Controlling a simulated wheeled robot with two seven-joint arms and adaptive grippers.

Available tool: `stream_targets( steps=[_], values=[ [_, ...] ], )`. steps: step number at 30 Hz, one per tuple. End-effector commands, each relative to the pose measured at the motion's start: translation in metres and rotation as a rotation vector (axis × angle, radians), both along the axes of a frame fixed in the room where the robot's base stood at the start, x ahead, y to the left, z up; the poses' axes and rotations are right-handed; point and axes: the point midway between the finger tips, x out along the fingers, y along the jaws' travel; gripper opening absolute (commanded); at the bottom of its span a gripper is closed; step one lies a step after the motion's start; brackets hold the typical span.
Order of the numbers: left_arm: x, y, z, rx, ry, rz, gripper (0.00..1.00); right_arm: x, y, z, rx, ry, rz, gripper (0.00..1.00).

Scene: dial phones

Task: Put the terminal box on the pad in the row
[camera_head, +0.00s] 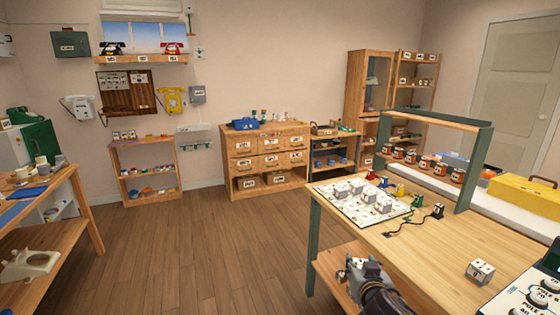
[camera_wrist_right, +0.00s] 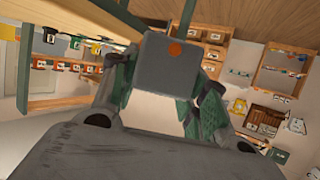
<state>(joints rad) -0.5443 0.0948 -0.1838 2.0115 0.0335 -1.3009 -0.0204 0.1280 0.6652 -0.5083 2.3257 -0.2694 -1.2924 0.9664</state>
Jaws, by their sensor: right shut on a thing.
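My right gripper (camera_head: 362,268) is low in front of the workbench, near its front edge. In the right wrist view it is shut on a grey box (camera_wrist_right: 158,62) with an orange round mark; I take this for a terminal box. In the head view the held box is not clearly visible. A white sheet with marked places (camera_head: 345,207) lies on the bench and bears several pale grey boxes (camera_head: 369,196) in rows. Which place on it is the pad is too small to tell. My left gripper is not in view.
Another pale box (camera_head: 480,271) stands alone at the bench's right front. A green-topped wooden frame (camera_head: 440,118) rises at the back. The middle of the wooden bench top (camera_head: 440,255) is clear.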

Motion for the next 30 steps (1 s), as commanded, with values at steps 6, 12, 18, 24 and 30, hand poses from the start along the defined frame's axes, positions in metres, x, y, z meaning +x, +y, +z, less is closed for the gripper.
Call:
stream_targets(
  steps=[6,12,18,24,30],
  values=[
    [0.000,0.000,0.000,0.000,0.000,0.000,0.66,0.006,0.002,-0.007,0.003,-0.001,-0.075,0.19],
    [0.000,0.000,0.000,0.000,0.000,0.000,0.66,0.009,0.005,-0.012,0.005,0.000,-0.133,0.19],
    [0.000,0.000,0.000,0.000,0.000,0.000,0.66,0.010,0.008,-0.010,0.010,-0.002,-0.123,0.19],
    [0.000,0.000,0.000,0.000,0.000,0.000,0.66,0.010,0.009,-0.009,0.011,-0.004,-0.121,0.19],
    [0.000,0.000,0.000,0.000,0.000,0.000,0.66,0.010,0.006,-0.010,0.007,-0.003,-0.125,0.19]
  ],
)
